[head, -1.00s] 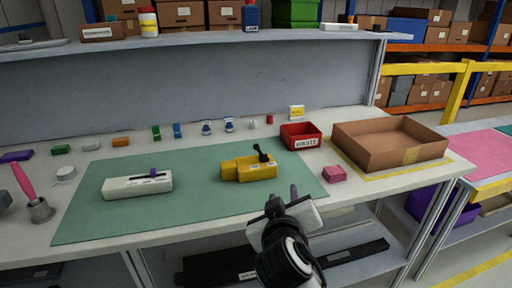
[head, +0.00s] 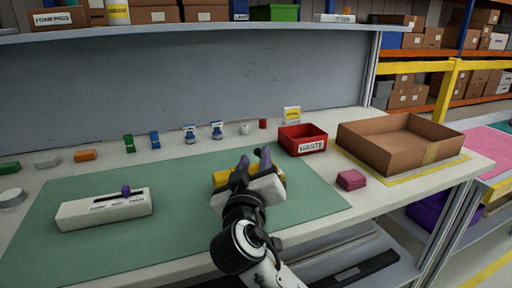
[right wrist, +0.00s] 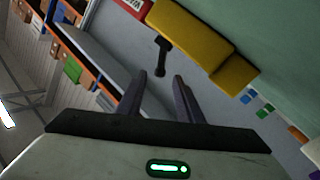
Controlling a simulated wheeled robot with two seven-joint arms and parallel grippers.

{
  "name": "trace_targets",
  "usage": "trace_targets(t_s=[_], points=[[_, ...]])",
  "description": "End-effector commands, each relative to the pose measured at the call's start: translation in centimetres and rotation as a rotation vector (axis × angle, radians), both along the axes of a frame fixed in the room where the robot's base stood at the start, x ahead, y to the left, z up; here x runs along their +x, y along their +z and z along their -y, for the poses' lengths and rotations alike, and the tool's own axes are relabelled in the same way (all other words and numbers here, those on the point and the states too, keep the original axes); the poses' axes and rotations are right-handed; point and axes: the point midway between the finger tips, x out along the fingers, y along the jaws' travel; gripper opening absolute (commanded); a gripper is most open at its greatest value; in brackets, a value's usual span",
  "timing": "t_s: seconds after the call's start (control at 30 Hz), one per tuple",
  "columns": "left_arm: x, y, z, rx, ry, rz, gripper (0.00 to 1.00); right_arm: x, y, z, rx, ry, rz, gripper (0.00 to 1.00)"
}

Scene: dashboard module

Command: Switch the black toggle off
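The yellow module (head: 221,178) sits on the green mat (head: 60,235) and is mostly hidden behind my right gripper in the head view. In the right wrist view the yellow module (right wrist: 195,32) shows clearly, with the black toggle (right wrist: 161,58) standing out from its side. The toggle is hidden in the head view. My right gripper (head: 254,160) is open, its two fingers apart and empty. In the right wrist view the toggle's tip lies just beyond and between the fingertips (right wrist: 160,77), apparently not touching them. My left gripper is not in view.
A white module with a purple slider (head: 105,209) lies on the mat's left. A red waste bin (head: 303,140), a pink block (head: 351,180) and a cardboard tray (head: 385,155) stand to the right. Several small parts line the back. The mat between the two modules is clear.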

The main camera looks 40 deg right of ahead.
Motion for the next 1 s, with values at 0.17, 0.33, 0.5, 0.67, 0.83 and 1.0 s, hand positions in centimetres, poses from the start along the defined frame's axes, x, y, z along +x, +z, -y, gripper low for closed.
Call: trace_targets(t_s=[0.17,0.33,0.5,0.67,0.83,1.0], points=[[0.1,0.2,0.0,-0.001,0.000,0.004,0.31,2.6,0.2,2.4,-0.003,-0.004,0.000,0.33],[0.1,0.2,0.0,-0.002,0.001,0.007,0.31,4.8,0.2,4.2,-0.002,-0.003,0.000,0.33],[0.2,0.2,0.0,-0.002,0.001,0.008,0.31,6.1,0.1,5.2,-0.001,-0.001,0.000,0.33],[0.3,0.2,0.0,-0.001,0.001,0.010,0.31,6.4,0.0,5.4,0.001,0.000,-0.001,0.33],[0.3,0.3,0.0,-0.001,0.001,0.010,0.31,6.4,0.0,5.4,0.001,0.000,0.000,0.33],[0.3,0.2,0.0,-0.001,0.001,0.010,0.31,6.4,0.0,5.4,0.001,0.000,-0.001,0.06]])
